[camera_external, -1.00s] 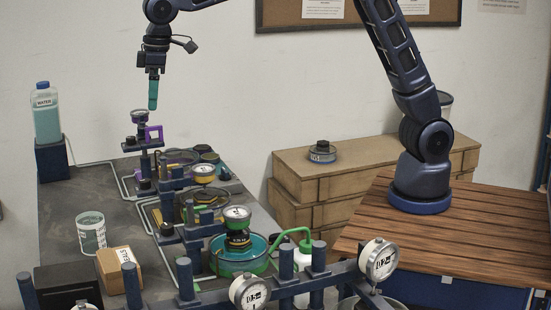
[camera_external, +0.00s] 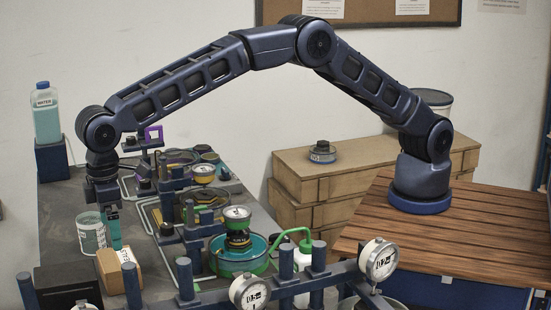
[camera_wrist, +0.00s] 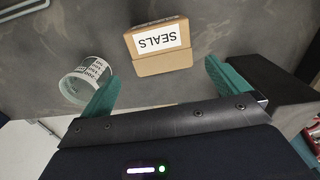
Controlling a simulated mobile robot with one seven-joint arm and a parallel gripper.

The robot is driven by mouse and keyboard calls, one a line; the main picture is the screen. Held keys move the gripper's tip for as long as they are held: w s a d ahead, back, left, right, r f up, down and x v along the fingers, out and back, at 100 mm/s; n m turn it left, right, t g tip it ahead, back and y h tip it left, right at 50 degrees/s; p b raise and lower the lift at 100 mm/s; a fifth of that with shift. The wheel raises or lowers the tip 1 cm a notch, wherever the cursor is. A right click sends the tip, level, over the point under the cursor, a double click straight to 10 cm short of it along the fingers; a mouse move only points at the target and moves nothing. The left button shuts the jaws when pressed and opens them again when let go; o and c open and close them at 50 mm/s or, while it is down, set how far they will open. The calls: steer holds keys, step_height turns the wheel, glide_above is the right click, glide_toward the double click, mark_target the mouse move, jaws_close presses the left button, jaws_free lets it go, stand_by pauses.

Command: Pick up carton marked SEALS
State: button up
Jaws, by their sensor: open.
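The SEALS carton (camera_external: 119,271) is a small brown box with a white label on the grey bench at the front left. In the wrist view the carton (camera_wrist: 158,62) lies ahead of and between my open teal fingers, with its label upside down. My gripper (camera_external: 114,232) points down just above and behind the carton in the external view; one finger overlaps the other there. The gripper in the wrist view (camera_wrist: 160,88) is open and empty, and I see no contact with the carton.
A clear printed beaker (camera_external: 91,233) stands close left of my gripper, and shows near the left finger in the wrist view (camera_wrist: 84,80). A dark box (camera_external: 68,284) is left of the carton. Pipes and gauges (camera_external: 250,292) crowd the right. Bare bench (camera_wrist: 235,40) lies beyond the carton.

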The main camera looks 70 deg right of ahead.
mark_target(117, 259)
step_height(117, 259, down, 10)
steer(key=shift+s+f, duration=0.15)
steer(key=shift+f, duration=0.1)
steer(key=c, duration=0.7)
steer(key=shift+c, duration=0.2)
steer(key=shift+r, duration=0.1)
